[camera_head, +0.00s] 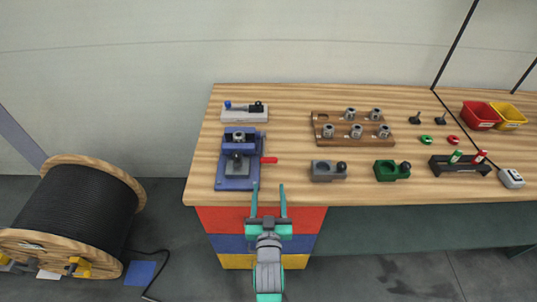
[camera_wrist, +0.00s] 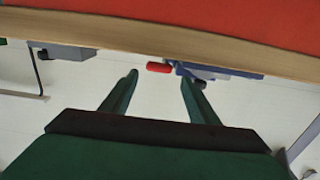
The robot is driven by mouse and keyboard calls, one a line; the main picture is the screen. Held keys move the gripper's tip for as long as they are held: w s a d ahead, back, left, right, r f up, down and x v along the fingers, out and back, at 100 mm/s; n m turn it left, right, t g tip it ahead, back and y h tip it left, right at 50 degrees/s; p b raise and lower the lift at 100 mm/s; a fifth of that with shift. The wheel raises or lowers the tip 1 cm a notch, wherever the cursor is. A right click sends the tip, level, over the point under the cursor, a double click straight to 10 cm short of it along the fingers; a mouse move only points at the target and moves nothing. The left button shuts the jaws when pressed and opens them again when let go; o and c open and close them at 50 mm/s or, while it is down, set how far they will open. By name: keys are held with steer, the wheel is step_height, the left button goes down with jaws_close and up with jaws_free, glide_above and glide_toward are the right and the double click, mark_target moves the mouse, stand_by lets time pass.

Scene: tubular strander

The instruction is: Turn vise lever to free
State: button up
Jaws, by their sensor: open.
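The blue vise (camera_head: 238,183) stands near the left end of the wooden bench, with a grey metal block and a round metal part in it. Its red lever (camera_head: 269,160) sticks out to the right. In the wrist view the red lever (camera_wrist: 159,67) shows beyond the fingers, beside the blue vise base (camera_wrist: 215,70) at the bench edge. My gripper (camera_head: 268,187) is open and empty. It is at the bench's front edge, in front of the vise and apart from the lever.
The wooden bench (camera_head: 285,193) has a grey block (camera_head: 328,171) and a green block (camera_head: 392,171), each with a dark knob, to the right of the vise. A wooden tray (camera_head: 322,118) of metal parts is behind them. A cable reel (camera_head: 85,205) stands on the floor at left.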

mark_target(268, 160)
steer(key=shift+w+r, duration=0.25)
steer(key=shift+w, duration=0.25)
steer(key=shift+w+r, duration=0.25)
steer(key=shift+w, duration=0.95)
steer(key=w, duration=0.7)
steer(key=shift+w+d, duration=0.2)
steer(key=shift+w, duration=0.1)
steer(key=shift+w+a, duration=0.15)
steer(key=shift+w, duration=0.8)
steer(key=shift+a, duration=0.1)
steer(key=shift+s, duration=0.1)
steer(key=shift+c, duration=1)
steer(key=c, duration=1)
